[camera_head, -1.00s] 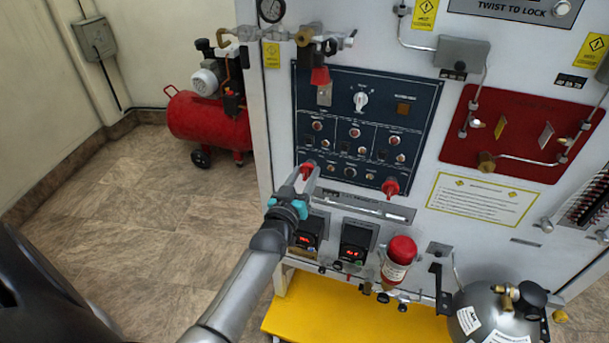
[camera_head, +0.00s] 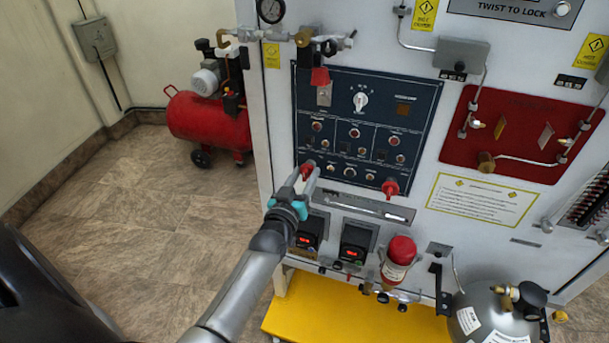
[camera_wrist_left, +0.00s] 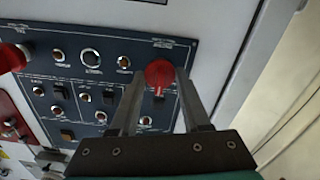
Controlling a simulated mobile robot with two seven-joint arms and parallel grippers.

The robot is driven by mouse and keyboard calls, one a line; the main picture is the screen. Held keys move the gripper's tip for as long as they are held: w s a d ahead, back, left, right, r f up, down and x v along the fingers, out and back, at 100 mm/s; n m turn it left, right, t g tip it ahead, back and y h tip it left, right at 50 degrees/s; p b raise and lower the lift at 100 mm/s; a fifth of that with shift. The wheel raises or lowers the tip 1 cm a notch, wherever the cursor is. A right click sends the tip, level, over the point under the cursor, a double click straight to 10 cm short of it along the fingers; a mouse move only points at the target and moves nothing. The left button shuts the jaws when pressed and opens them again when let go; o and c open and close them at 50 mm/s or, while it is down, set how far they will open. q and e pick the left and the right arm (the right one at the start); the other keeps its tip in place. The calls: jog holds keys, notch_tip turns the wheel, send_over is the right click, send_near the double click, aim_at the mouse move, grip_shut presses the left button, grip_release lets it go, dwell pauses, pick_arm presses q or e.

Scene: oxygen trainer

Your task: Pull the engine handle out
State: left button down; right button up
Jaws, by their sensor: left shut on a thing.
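My left gripper (camera_head: 300,178) reaches to the lower left corner of the dark blue control panel (camera_head: 420,105). It is shut on a small red handle (camera_head: 307,168), whose top shows between the fingertips. In the left wrist view, the red handle (camera_wrist_left: 159,73) sits between the two fingers of the gripper (camera_wrist_left: 160,80), at the panel's edge. A similar red handle (camera_head: 390,187) is at the panel's lower right and also shows at the left of the wrist view (camera_wrist_left: 12,57). Which handle is the engine handle cannot be read from the labels. My right gripper is not in view.
A red fire-bottle-like cylinder (camera_head: 400,250) and two red-lit displays (camera_head: 353,252) are below the panel. A grey tank (camera_head: 490,315) stands at lower right. A yellow step (camera_head: 330,310) lies below. A red compressor (camera_head: 208,118) stands on open floor at left.

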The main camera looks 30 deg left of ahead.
pick_arm(q)
jog(key=shift+p+v, duration=0.85)
jog(key=shift+v, duration=0.35)
jog(key=shift+f, duration=0.15)
jog(key=c, duration=0.8)
grip_release()
jog(key=o, duration=0.3)
jog(key=shift+s, duration=0.15)
jog(key=shift+o, duration=0.7)
jog(key=p+v, duration=0.1)
jog(key=v, duration=1.4)
jog(key=shift+a, duration=0.1)
